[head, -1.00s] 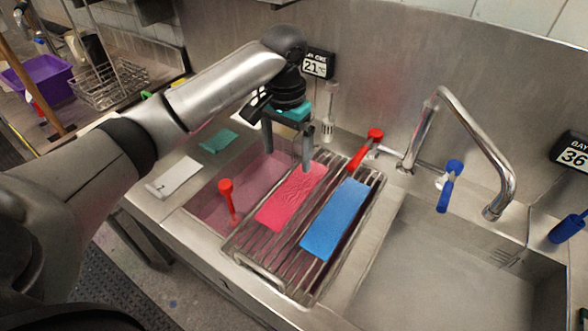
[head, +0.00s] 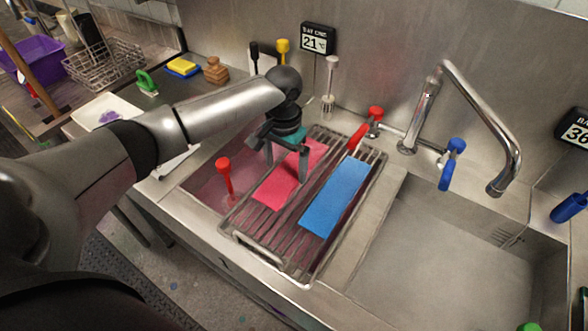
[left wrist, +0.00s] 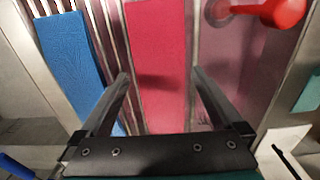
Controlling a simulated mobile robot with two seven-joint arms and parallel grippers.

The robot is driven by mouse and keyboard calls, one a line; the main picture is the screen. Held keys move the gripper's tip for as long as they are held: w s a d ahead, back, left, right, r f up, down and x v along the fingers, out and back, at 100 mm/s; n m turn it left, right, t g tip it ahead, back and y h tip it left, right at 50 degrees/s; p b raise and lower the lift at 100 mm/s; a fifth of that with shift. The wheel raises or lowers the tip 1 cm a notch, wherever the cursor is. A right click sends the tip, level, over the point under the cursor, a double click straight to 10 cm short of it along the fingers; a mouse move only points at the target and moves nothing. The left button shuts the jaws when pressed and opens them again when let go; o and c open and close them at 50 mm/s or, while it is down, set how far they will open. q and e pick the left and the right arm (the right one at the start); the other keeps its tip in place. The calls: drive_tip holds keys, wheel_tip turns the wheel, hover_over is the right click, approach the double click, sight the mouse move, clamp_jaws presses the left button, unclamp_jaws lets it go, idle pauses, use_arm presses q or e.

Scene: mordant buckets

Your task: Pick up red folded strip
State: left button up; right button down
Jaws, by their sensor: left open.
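The red strip (head: 276,190) lies flat on the wire rack (head: 243,240) over the left sink basin. It also shows in the left wrist view (left wrist: 157,50), running between my fingers. My left gripper (head: 287,166) is open over the strip's far half, with one finger towards each long side. The arm and gripper hide part of the strip's far end. I cannot tell whether the fingertips touch the rack. My right gripper is not in view.
A blue strip (head: 335,197) lies close beside the red one on the rack. A red-topped plunger (head: 224,172) stands in the basin to the left. A red-handled tap (head: 365,127) is at the back, and an empty sink (head: 440,260) is to the right.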

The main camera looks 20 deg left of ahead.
use_arm(q)
wheel_tip(320, 180, down, 2)
drive_tip(key=shift+f, duration=0.2)
drive_tip(key=c, duration=1.1)
drive_tip(key=shift+r, duration=0.2)
